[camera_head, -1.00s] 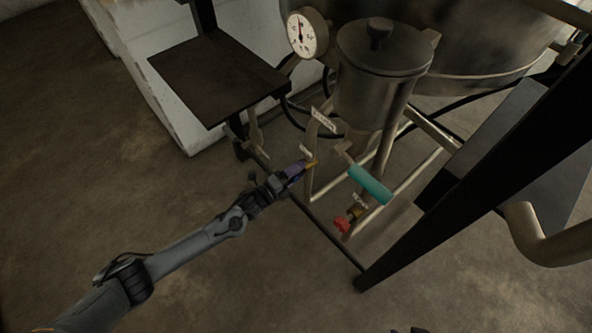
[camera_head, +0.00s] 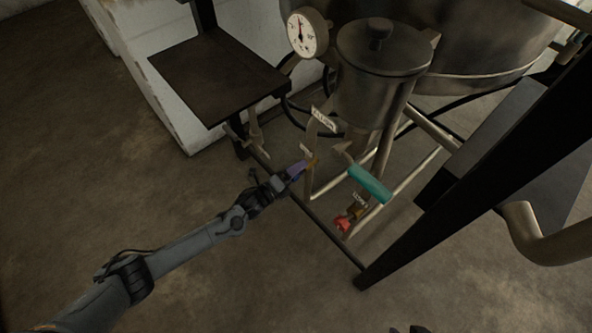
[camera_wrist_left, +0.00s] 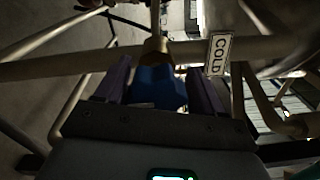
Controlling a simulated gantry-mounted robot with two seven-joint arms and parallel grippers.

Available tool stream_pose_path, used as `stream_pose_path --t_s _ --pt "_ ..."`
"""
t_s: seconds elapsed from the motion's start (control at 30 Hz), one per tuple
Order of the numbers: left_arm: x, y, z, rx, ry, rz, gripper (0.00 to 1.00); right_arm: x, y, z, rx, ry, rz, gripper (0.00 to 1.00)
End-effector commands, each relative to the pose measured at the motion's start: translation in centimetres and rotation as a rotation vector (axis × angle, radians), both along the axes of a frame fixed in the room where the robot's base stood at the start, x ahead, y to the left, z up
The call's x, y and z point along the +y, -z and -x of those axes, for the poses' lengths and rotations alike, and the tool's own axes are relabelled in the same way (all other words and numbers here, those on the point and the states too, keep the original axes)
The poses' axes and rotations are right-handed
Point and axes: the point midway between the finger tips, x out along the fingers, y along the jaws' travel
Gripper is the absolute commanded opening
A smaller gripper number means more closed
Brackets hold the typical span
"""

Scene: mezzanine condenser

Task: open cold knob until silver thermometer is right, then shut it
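My left gripper (camera_head: 300,170) reaches in from the left to the low pipework. In the left wrist view its two purple fingers (camera_wrist_left: 158,86) stand on either side of the blue cold knob (camera_wrist_left: 157,90) and appear closed against it. A white COLD label (camera_wrist_left: 218,54) hangs on the pipe beside the knob. In the head view the fingers hide most of the knob. The silver thermometer (camera_head: 307,33) is a white round dial above; its needle points roughly straight up, and its markings are too small to read. A small dark part at the bottom edge may be my right gripper (camera_head: 410,330).
A red knob (camera_head: 342,224) with a label and a teal handle (camera_head: 370,184) sit right of the gripper. A metal lidded vessel (camera_head: 372,95) stands behind. A dark platform (camera_head: 215,75) is at upper left, and a black post (camera_head: 470,160) crosses the right. The left floor is clear.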

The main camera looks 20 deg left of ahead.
Motion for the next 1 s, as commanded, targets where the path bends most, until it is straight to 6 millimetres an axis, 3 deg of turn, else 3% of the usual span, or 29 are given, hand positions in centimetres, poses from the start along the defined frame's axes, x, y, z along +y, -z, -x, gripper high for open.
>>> stream_pose_path --t_s 0.47,1.0 --pt "0.5 0.2 0.6 0.008 -0.004 -0.005 0.79 -0.2 -0.4 0.0 0.001 -0.006 0.01 0.43" --pt "4.5 0.1 7.9 0.008 -0.002 -0.003 0.79 -0.1 -3.9 0.0 0.0 -0.004 0.005 0.43"
